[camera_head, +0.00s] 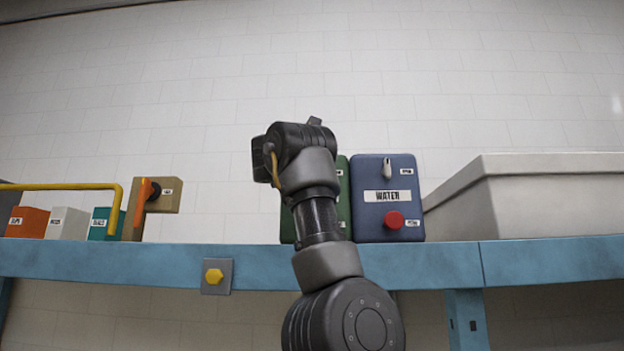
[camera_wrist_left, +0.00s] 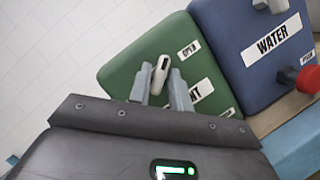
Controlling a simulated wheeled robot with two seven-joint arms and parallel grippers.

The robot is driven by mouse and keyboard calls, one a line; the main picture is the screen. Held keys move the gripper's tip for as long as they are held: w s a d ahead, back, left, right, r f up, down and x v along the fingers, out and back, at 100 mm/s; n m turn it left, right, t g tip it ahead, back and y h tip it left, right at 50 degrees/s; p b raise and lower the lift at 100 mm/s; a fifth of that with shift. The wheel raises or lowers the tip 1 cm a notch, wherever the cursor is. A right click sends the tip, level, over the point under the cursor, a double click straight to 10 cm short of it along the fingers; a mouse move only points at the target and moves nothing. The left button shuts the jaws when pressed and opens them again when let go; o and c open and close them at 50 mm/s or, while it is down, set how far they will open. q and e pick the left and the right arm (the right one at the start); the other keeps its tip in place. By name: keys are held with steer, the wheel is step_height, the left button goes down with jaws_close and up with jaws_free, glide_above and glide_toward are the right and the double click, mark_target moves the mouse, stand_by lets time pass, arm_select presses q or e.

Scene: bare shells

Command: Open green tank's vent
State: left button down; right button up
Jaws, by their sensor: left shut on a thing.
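The green tank (camera_head: 342,205) stands on the blue shelf, mostly hidden behind my left arm in the head view. In the left wrist view the green tank (camera_wrist_left: 125,70) shows its face, with an OPEN label (camera_wrist_left: 188,50) and a partly covered label ending in "NT" (camera_wrist_left: 202,90). A small pale lever (camera_wrist_left: 160,70) is on that face. My left gripper (camera_wrist_left: 160,82) has its two grey fingers on either side of the lever and is shut on it. The lever points steeply up, leaning slightly in this view. My right gripper is not in view.
The blue WATER tank (camera_head: 388,170), with a grey lever and red knob (camera_head: 393,220), stands close right of the green tank. A large pale bin (camera_head: 540,200) is farther right. A wooden block with an orange lever (camera_head: 146,200) and a yellow rail (camera_head: 75,186) are at left.

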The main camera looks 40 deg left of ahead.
arm_select(q)
steer(key=shift+m+g+h+b, duration=0.1)
steer(key=shift+m+g+h, duration=0.35)
steer(key=shift+m, duration=1.05)
steer(key=shift+m+g+h+b, duration=0.1)
steer(key=shift+m+g+h, duration=0.35)
steer(key=shift+m, duration=1.05)
steer(key=shift+m+g+h+b, duration=0.15)
steer(key=shift+m+h, duration=0.45)
steer(key=shift+m, duration=0.9)
steer(key=shift+w+f, duration=0.1)
steer(key=c, duration=1.6)
jaws_free()
steer(key=shift+d, duration=0.1)
steer(key=shift+o, duration=0.8)
steer(key=shift+s+d+r, duration=0.2)
steer(key=shift+d+r, duration=0.05)
steer(key=shift+d, duration=0.05)
steer(key=b+v, duration=0.4)
steer(key=v, duration=0.6)
steer(key=shift+s+d, duration=0.15)
steer(key=shift+s, duration=0.2)
